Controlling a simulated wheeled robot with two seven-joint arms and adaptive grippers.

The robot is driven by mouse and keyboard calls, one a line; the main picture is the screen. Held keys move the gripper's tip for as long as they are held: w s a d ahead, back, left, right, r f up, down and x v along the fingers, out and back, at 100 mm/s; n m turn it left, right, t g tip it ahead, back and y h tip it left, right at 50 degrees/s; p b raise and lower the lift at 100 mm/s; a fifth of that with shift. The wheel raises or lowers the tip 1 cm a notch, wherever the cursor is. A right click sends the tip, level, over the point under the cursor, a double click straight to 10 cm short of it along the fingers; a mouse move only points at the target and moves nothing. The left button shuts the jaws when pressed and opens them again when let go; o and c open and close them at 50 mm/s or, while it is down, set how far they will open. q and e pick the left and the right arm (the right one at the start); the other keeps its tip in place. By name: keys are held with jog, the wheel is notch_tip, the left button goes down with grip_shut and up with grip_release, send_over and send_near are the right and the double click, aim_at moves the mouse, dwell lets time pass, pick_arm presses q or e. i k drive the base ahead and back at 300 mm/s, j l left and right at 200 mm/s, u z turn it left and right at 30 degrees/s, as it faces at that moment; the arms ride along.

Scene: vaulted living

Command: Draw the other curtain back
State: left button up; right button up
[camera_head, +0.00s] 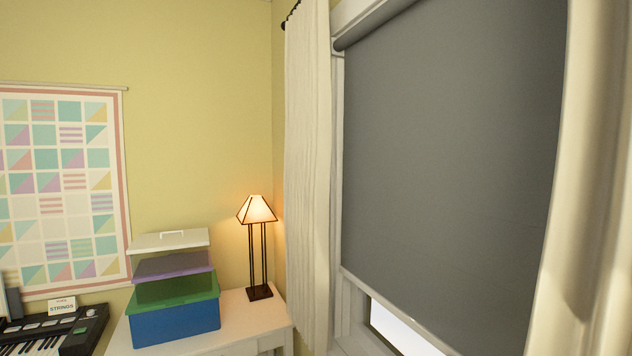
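A cream curtain (307,170) hangs bunched at the left side of the window, from a dark rod (291,14). A second cream curtain (590,200) hangs close to me along the right edge of the view, and its outer part is cut off. Between them a grey roller blind (450,160) covers most of the window, with a bright strip of glass (400,330) below it. Neither of my grippers shows in this view.
A white table (240,325) in the corner bears a lit lamp (257,210) and stacked lidded boxes (175,318). A keyboard (50,335) stands at the lower left. A patchwork hanging (60,190) is on the yellow wall.

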aim_at(582, 303)
jog(key=i+j+z, duration=0.1)
jog(key=z, duration=0.35)
jog(key=i+j+z, duration=0.2)
jog(key=z, duration=0.2)
jog(key=i+j+z, duration=0.15)
jog(key=z, duration=0.3)
jog(key=j+z, duration=0.4)
jog(key=i+j+z, duration=0.1)
jog(key=z, duration=0.35)
jog(key=j+z, duration=0.4)
jog(key=k, duration=0.15)
jog(key=l+u, duration=0.05)
